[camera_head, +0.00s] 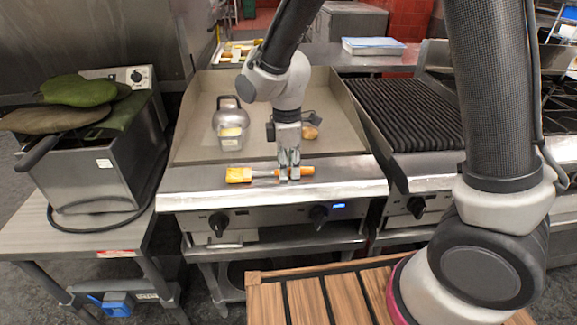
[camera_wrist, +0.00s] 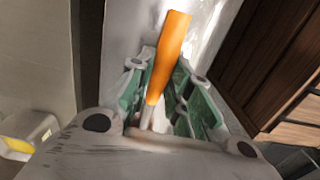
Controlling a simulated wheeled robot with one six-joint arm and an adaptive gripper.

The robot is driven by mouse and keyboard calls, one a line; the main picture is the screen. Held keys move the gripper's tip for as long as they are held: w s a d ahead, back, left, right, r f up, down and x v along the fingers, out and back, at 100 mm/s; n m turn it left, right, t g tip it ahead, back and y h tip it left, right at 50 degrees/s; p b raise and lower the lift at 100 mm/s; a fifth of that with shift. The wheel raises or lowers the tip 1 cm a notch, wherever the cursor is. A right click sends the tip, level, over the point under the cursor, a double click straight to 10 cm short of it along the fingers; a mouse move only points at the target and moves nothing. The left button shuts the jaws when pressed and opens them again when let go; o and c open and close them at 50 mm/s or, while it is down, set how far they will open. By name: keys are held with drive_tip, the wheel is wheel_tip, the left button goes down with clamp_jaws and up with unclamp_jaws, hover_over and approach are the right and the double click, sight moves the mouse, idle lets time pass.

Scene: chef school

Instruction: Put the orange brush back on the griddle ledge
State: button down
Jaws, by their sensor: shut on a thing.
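The orange brush (camera_head: 240,175) has a yellow-orange head at the left and an orange handle (camera_head: 307,171) at the right. It lies level at the griddle ledge (camera_head: 343,185), the metal strip along the front of the griddle. My gripper (camera_head: 288,174) points down and is shut on the brush around its middle. In the wrist view the orange handle (camera_wrist: 169,55) sticks out between the green-padded fingers, and the brush head is hidden. I cannot tell whether the brush touches the ledge or hangs just above it.
A metal-handled container (camera_head: 230,122) and a small brown item (camera_head: 310,132) sit on the griddle plate. A fryer with green and brown mitts (camera_head: 80,92) stands at the left. A ribbed grill (camera_head: 410,112) is at the right. A slatted wooden table (camera_head: 330,295) is in front. Knobs line the griddle front.

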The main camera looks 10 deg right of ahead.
drive_tip(key=c, duration=1.3)
unclamp_jaws()
drive_tip(key=shift+f, duration=0.1)
wheel_tip(320, 180, up, 12)
drive_tip(key=d+r+m, duration=0.3)
drive_tip(key=d+r, duration=0.1)
drive_tip(key=d, duration=0.3)
drive_tip(key=s+d+r+m+t, duration=0.2)
drive_tip(key=s+d+m, duration=0.5)
drive_tip(key=d, duration=0.3)
drive_tip(key=s+d+r+m+t, duration=0.2)
drive_tip(key=s+d+r+m, duration=0.1)
drive_tip(key=s+d+m, duration=0.4)
drive_tip(key=s+d, duration=0.2)
drive_tip(key=d, duration=0.2)
drive_tip(key=shift+s+m, duration=0.2)
drive_tip(key=shift+m, duration=0.1)
